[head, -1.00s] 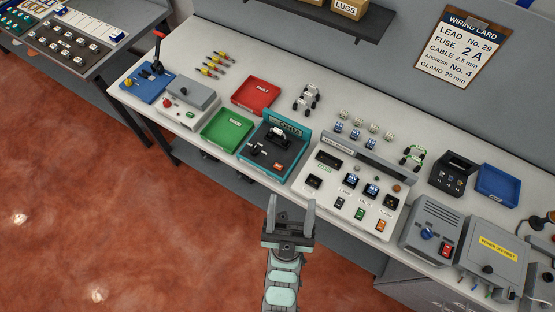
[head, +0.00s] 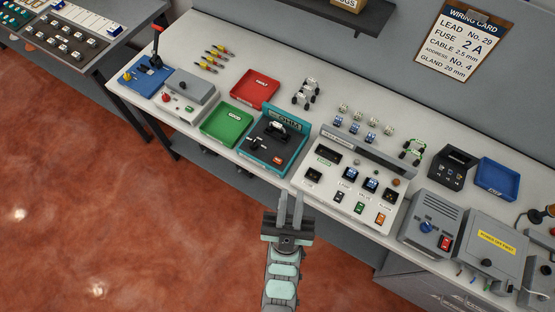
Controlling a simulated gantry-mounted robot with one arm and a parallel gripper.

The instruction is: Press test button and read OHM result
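The teal-framed tester (head: 259,143) sits near the front edge of the bench, with a dark top and a sign at its back that seems to read OHM. A black and white fixture (head: 278,127) stands on it. A small orange-red button (head: 277,159) is at its front right. No readable result shows at this size. My gripper (head: 291,197) is empty in front of the bench, below and right of the tester. Its fingers point toward the bench, close together with a narrow gap between them. It touches nothing.
The green tray (head: 226,122) and red tray (head: 256,88) lie left of and behind the tester. A white control panel (head: 345,185) with switches stands close on its right. A wiring card (head: 458,45) hangs on the back wall. Floor space in front of the bench is free.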

